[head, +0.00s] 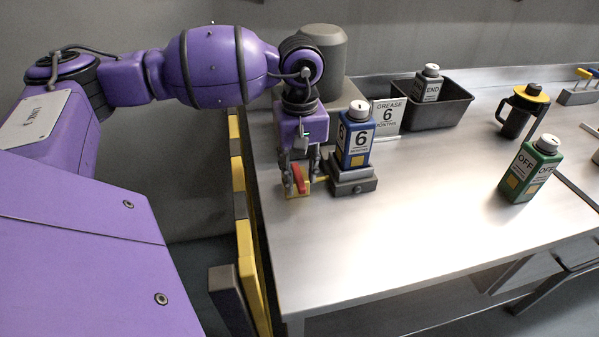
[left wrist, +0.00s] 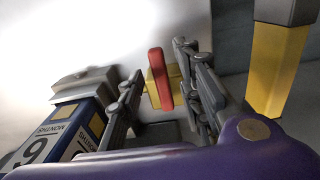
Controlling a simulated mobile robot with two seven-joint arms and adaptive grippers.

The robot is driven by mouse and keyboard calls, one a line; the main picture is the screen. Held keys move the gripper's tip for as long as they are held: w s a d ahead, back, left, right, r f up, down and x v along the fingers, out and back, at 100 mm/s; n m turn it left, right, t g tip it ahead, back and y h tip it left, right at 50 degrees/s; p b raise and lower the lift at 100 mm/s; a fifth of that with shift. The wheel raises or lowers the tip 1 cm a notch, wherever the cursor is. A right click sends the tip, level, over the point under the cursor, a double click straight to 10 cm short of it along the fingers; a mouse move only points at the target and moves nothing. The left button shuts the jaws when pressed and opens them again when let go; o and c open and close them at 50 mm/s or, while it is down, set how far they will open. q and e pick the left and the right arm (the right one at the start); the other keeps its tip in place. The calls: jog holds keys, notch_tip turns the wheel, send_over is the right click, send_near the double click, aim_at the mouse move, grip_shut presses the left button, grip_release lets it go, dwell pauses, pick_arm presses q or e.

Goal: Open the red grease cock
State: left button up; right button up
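The red grease cock handle (head: 298,179) sits on a yellow valve body (head: 291,191) at the left end of the table, beside the small grey base that carries the blue bottle. In the left wrist view the red handle (left wrist: 161,79) stands between the two fingers, with the yellow body (left wrist: 153,92) beside it. My left gripper (head: 299,178) points down over the cock, its fingers apart on either side of the handle. In the left wrist view I see gaps between handle and fingers (left wrist: 163,95). My right gripper is in neither view.
A blue bottle marked 6 (head: 355,140) stands on a grey base (head: 354,184) just right of the cock. The table's front middle (head: 400,235) is clear.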

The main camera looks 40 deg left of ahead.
pick_arm(q)
jog(key=shift+f, duration=0.3)
grip_shut()
